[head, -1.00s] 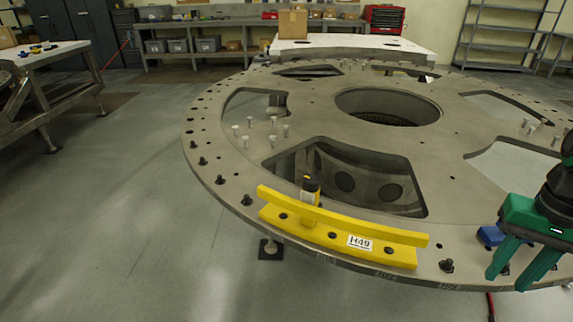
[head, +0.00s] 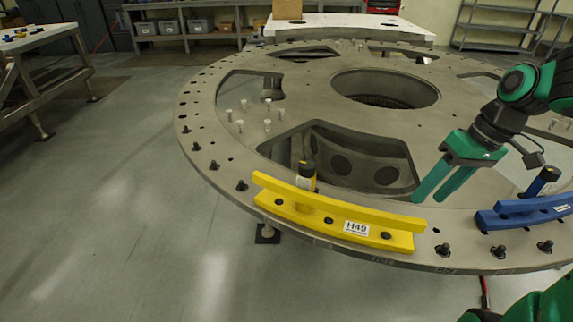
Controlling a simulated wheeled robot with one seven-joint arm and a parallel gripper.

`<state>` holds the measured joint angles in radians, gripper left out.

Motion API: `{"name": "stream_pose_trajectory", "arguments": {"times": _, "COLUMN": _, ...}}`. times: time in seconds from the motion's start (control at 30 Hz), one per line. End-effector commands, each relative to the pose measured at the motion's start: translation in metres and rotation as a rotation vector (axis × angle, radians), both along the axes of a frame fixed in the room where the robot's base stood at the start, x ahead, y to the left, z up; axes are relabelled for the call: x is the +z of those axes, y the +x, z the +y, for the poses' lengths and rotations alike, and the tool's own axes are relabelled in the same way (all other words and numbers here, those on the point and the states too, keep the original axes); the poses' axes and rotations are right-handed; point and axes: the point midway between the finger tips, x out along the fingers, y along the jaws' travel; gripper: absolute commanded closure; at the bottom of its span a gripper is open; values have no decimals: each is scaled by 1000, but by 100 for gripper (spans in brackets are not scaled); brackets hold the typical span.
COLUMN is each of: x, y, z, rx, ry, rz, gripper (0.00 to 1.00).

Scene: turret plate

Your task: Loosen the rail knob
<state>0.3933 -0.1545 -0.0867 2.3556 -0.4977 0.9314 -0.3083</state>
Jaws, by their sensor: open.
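The yellow rail (head: 335,218), labelled H49, lies along the near rim of the turret plate (head: 300,92). Its knob (head: 306,176), black on top with a yellow body, stands upright behind the rail's left part. A blue rail (head: 525,213) lies on the rim to the right, with its own dark blue knob (head: 543,181) behind it. My green gripper (head: 428,198) is open and empty. It appears above the plate, right of the large near opening and between the two rails, apart from both knobs. Its fingers point down and to the left.
Black bolts (head: 443,250) stand along the plate's rim. Several pale pegs (head: 267,125) stand on the plate at left. A workbench (head: 40,55) is at far left and a white table (head: 350,27) behind the plate. The floor at left is clear.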

Motion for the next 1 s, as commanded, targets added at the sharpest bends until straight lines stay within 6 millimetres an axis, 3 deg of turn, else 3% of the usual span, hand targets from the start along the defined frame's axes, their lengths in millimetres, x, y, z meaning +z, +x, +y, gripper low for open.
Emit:
{"name": "stream_pose_trajectory", "arguments": {"times": 0.1, "x": -1, "y": 37, "z": 32, "rx": 245, "ry": 134, "rz": -81, "gripper": 52}}
{"name": "stream_pose_trajectory", "arguments": {"times": 0.2, "x": 1, "y": 50, "z": 78, "rx": 486, "ry": 286, "rz": -162, "gripper": 52}}
{"name": "stream_pose_trajectory", "arguments": {"times": 0.3, "x": 5, "y": 41, "z": 132, "rx": 728, "ry": 477, "rz": -250, "gripper": 52}}
{"name": "stream_pose_trajectory", "arguments": {"times": 0.43, "x": 9, "y": 27, "z": 176, "rx": 902, "ry": 694, "rz": -393, "gripper": 52}}
{"name": "stream_pose_trajectory", "arguments": {"times": 0.63, "x": 13, "y": 31, "z": 202, "rx": 939, "ry": 903, "rz": -689, "gripper": 52}}
{"name": "stream_pose_trajectory", "arguments": {"times": 0.8, "x": 22, "y": 40, "z": 208, "rx": 898, "ry": 976, "rz": -918, "gripper": 52}}
{"name": "stream_pose_trajectory", "arguments": {"times": 1.0, "x": 32, "y": 48, "z": 210, "rx": 858, "ry": 996, "rz": -1076, "gripper": 52}}
